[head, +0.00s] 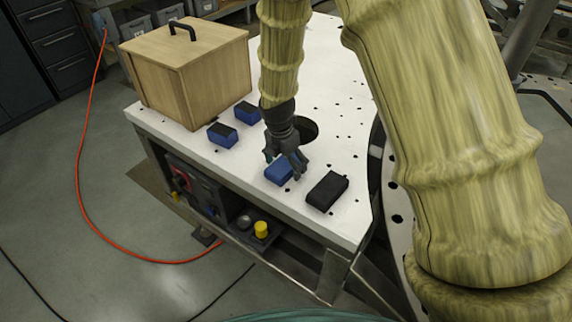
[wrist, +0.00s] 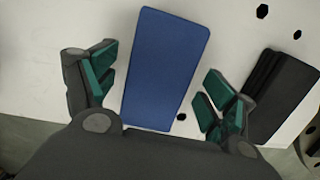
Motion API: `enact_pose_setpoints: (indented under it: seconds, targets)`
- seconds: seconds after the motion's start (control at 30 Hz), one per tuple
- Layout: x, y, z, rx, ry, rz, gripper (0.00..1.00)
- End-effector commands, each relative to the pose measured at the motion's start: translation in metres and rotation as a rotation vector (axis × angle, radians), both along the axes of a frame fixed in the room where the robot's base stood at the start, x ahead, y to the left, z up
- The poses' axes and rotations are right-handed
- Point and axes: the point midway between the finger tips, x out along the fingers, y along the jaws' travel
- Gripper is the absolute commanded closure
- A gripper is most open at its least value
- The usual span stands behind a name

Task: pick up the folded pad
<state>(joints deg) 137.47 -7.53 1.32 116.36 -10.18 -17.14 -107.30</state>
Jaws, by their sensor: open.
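My gripper (head: 285,163) is open over a plain blue block-like pad (head: 277,174) on the white plate. In the wrist view the blue pad (wrist: 166,70) lies between the two open, green-lined fingers (wrist: 158,90), with a gap on each side. Its far end extends beyond the fingertips. A black pad (head: 327,191) lies just to the right, apart from the blue one. In the wrist view this black pad (wrist: 282,95) shows lengthwise lines like layers or folds, and lies outside the right finger. I cannot tell for sure which one is the folded pad.
Two blue blocks with dark tops, one nearer (head: 222,135) and one farther (head: 247,112), stand left of my gripper. A wooden box (head: 185,75) with a black handle stands at the back left. The white plate (head: 342,130) has a large round hole behind my gripper.

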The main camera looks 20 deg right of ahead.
Motion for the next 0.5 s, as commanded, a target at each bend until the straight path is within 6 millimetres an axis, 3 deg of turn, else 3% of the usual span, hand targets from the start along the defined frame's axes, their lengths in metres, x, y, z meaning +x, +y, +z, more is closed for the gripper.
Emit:
enact_pose_setpoints:
  seconds: [0.27,0.5]
  targets:
    - [0.0003,-0.0003,-0.0014,0.0,0.0,0.0,0.16]
    - [0.0003,-0.0003,-0.0013,0.0,0.0,0.0,0.6]
